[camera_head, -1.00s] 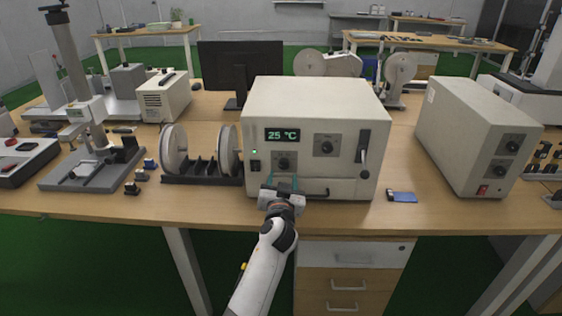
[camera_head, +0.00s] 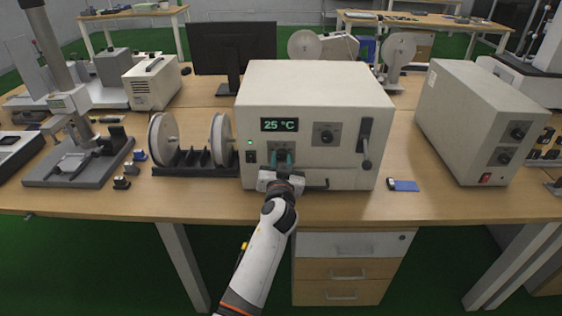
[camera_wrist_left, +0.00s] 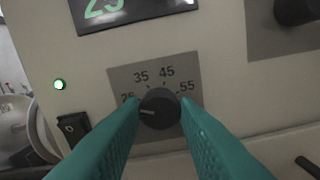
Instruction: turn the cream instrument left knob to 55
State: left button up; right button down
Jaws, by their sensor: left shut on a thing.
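The cream instrument (camera_head: 312,88) stands on the wooden bench, its display (camera_head: 279,125) reading 25 °C. Its left knob (camera_wrist_left: 160,108) is black and round, on a grey plate marked 25, 35, 45 and 55. The knob's pale pointer mark faces left, near the 25 side. My left gripper (camera_head: 282,158) has its teal fingers at the instrument's lower front, shut on the left knob, one finger each side. The fingers hide part of the knob and its plate. The right knob (camera_head: 326,135) sits apart at upper right. My right gripper is not in view.
A black rocker switch (camera_wrist_left: 73,127) and a green light (camera_wrist_left: 59,85) are left of the knob. A handle (camera_head: 317,184) is at the lower front, and a lever (camera_head: 366,145) at right. A reel stand (camera_head: 190,160) stands close on the left.

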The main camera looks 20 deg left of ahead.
pick_arm(q)
jog(key=shift+m, duration=0.3)
jog(key=m, duration=0.5)
jog(key=m+p, duration=0.1)
jog(key=m, duration=0.3)
jog(key=m+p, duration=0.1)
jog(key=m, duration=0.2)
jog(key=shift+r+m, duration=0.1)
jog(key=shift+m, duration=0.2)
jog(key=m+p, duration=0.1)
jog(key=m, duration=0.2)
jog(key=shift+m+p, duration=0.35)
jog(key=shift+m, duration=0.05)
jog(key=m+p, duration=0.1)
jog(key=m, duration=0.2)
jog(key=shift+m+p, duration=0.3)
jog(key=shift+p, duration=0.05)
jog(key=m+p, duration=0.1)
jog(key=m, duration=0.2)
jog(key=shift+p, duration=0.35)
jog(key=shift+m+p, duration=0.7)
jog(key=shift+m, duration=1)
